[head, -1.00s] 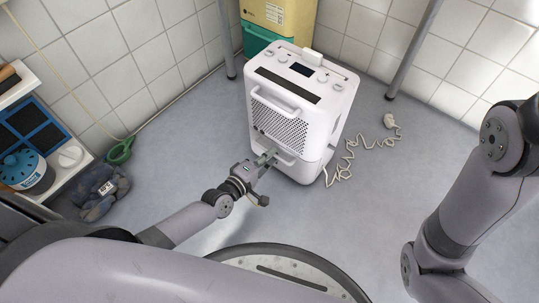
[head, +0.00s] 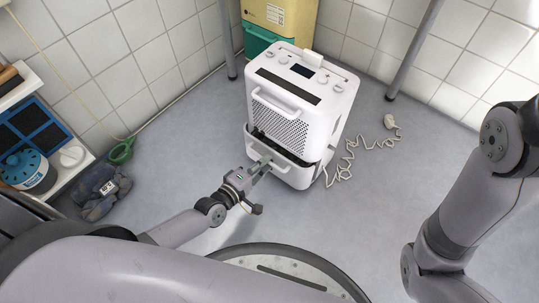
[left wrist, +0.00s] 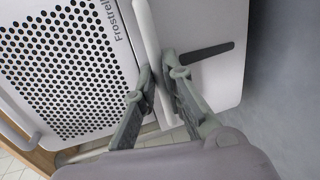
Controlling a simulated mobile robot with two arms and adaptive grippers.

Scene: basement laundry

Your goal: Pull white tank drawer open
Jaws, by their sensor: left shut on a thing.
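The white dehumidifier (head: 318,112) stands upright on the floor, with a perforated front grille and an upper handle. Its white tank drawer (head: 297,176) is at the bottom and sticks out toward me, with a dark gap showing above it. My left gripper (head: 263,164) is at the drawer front, shut on the drawer handle. In the left wrist view the fingers (left wrist: 160,82) close on either side of the pale handle bar (left wrist: 150,38), beside the drawer face with its dark slot (left wrist: 207,52). My right arm shows at the right, but its gripper is out of view.
A white cord (head: 345,161) lies on the floor right of the dehumidifier. A yellow and green container (head: 280,14) stands behind it. Metal legs (head: 412,50) rise near the wall. A shelf unit (head: 62,170) and dark cloth (head: 101,190) are at the left. Floor before the drawer is clear.

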